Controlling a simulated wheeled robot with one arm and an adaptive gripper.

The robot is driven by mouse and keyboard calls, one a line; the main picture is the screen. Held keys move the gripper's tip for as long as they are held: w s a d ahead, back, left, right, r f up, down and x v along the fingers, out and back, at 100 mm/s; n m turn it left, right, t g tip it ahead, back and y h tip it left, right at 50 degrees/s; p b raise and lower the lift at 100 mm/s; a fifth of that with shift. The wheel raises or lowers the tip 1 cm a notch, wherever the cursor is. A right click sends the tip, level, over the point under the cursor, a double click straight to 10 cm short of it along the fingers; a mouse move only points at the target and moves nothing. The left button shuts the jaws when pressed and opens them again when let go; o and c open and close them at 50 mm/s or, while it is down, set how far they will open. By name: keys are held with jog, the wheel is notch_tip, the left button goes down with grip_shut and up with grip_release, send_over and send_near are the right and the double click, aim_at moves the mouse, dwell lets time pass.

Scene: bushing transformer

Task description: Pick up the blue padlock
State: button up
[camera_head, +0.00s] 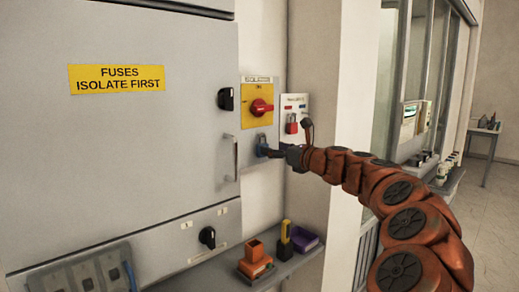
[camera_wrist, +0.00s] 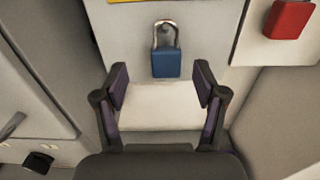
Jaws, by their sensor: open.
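The blue padlock (camera_wrist: 166,63) hangs upright by its grey shackle on the pale isolator panel in the wrist view. It also shows in the head view (camera_head: 262,141), small and partly hidden by my gripper. My gripper (camera_wrist: 161,75) is open, with one finger on each side below the padlock in the picture. Nothing is between the fingers that I can see being held. In the head view my gripper (camera_head: 275,152) is close to the padlock, at the end of my orange arm. Whether the fingers touch it is not clear.
A red padlock (camera_head: 291,124) hangs on a white board to the right. Above the blue padlock is a red rotary switch (camera_head: 261,107) on a yellow plate. A grey cabinet (camera_head: 120,150) with a handle stands left. A shelf (camera_head: 215,274) below holds an orange box (camera_head: 255,259) and a purple box (camera_head: 303,239).

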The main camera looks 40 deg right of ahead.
aim_at(265, 145)
jog(key=w, duration=0.1)
jog(key=w+p, duration=0.1)
jog(key=w, duration=0.1)
jog(key=w+d, duration=0.1)
jog(key=w, duration=0.1)
jog(key=shift+r, duration=0.1)
jog(key=c, duration=1.3)
